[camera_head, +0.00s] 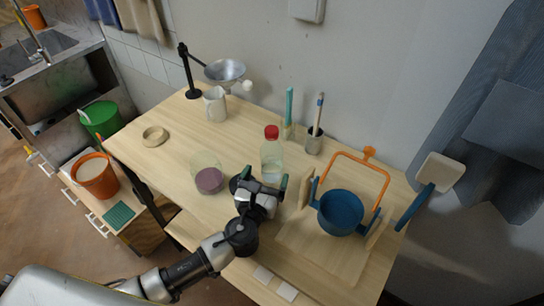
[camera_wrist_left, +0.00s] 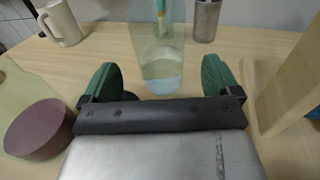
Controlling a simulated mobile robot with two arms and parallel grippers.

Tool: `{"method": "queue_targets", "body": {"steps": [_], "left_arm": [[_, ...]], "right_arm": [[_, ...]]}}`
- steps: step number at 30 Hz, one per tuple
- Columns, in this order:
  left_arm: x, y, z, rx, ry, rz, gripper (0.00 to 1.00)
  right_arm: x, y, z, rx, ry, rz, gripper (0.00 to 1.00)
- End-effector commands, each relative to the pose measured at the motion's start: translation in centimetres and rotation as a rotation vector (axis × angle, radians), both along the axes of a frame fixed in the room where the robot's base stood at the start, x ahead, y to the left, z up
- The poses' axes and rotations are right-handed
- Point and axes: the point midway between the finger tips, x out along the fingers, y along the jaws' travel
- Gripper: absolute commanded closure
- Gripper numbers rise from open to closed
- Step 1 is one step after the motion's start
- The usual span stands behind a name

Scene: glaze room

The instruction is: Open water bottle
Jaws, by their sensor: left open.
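A clear water bottle (camera_head: 271,158) with a red cap (camera_head: 271,132) stands upright on the wooden table, with some water in it. In the left wrist view the lower part of the bottle (camera_wrist_left: 160,55) shows straight ahead, beyond the fingers; its cap is out of that picture. My left gripper (camera_head: 262,182) is just in front of the bottle, low over the table. Its green-padded fingers (camera_wrist_left: 160,82) are apart with nothing gripped between them. My right gripper is not in view.
A blue pot (camera_head: 340,212) with an orange frame stands right of the gripper, beside a wooden board (camera_head: 306,190). Behind are a metal cup (camera_head: 314,143) and a white mug (camera_head: 215,106). The table's left part is mostly clear.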

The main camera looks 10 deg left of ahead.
Motion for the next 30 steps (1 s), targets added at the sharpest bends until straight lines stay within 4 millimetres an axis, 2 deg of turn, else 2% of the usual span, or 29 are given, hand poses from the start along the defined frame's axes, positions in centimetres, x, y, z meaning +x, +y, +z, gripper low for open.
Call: {"method": "queue_targets", "body": {"steps": [7, 12, 20, 30], "left_arm": [[3.2, -0.3, 0.3, 0.000, -0.001, 0.001, 0.09], [5.0, -0.4, 0.1, -0.001, 0.001, 0.001, 0.09], [5.2, -0.4, 0.0, -0.002, 0.002, 0.000, 0.09], [5.2, -0.4, 0.0, -0.002, 0.002, 0.000, 0.61]], "right_arm": [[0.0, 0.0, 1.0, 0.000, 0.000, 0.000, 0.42], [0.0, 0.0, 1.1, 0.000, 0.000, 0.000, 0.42], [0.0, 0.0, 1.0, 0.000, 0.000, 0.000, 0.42], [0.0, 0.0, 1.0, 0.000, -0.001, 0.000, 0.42]]}}
